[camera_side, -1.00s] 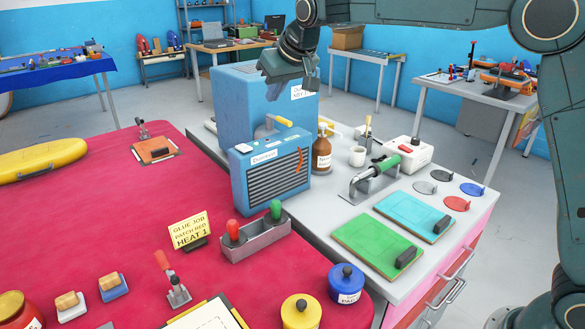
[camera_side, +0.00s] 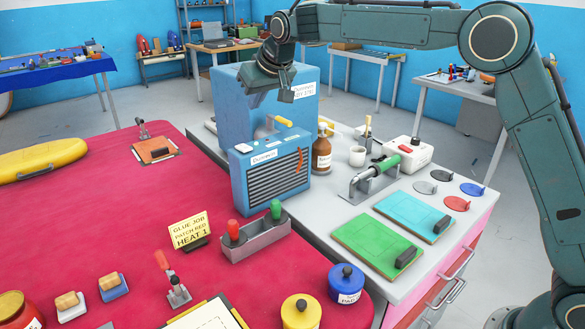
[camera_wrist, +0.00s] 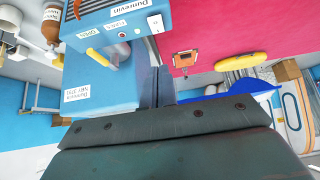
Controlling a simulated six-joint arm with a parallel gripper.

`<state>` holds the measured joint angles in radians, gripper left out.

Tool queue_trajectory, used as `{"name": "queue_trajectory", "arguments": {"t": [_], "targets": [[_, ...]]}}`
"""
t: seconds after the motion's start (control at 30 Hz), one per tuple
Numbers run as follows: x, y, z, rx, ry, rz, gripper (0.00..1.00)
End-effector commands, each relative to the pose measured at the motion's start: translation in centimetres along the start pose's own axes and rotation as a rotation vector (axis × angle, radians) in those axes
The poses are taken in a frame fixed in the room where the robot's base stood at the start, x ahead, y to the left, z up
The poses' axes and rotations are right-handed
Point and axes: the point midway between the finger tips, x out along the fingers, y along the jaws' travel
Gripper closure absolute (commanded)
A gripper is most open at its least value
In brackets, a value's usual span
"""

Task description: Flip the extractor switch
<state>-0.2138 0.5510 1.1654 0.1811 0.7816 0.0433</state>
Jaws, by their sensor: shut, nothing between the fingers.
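The extractor is a blue cabinet; its low front part (camera_side: 240,180) has a dark grille and its tall back part (camera_side: 234,105) stands behind. A white rocker-like piece, apparently the switch (camera_side: 243,148), sits on top of the front part; it also shows in the wrist view (camera_wrist: 155,23), beside a small red light. Which way it is tipped I cannot tell. A yellow-handled lever or pipe (camera_side: 283,122) rises between the two parts. My gripper (camera_side: 284,96) is shut and empty, above and apart from the switch, in front of the tall part. Its fingers (camera_wrist: 154,78) point toward the cabinet in the wrist view.
A brown pump bottle (camera_side: 321,155) and a white cup (camera_side: 357,156) stand right of the cabinet. A grey holder (camera_side: 255,241) with red and green handles is in front. The red table (camera_side: 100,220) is open on the left.

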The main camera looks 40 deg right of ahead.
Motion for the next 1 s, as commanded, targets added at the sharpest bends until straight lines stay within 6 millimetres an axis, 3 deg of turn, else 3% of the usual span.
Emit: {"name": "queue_trajectory", "arguments": {"t": [0.83, 1.0], "targets": [[9.8, 0.1, 0.1, 0.001, -0.002, 0.001, 1.0], [10.8, 0.1, 1.3, 0.001, -0.002, 0.001, 1.0]]}}
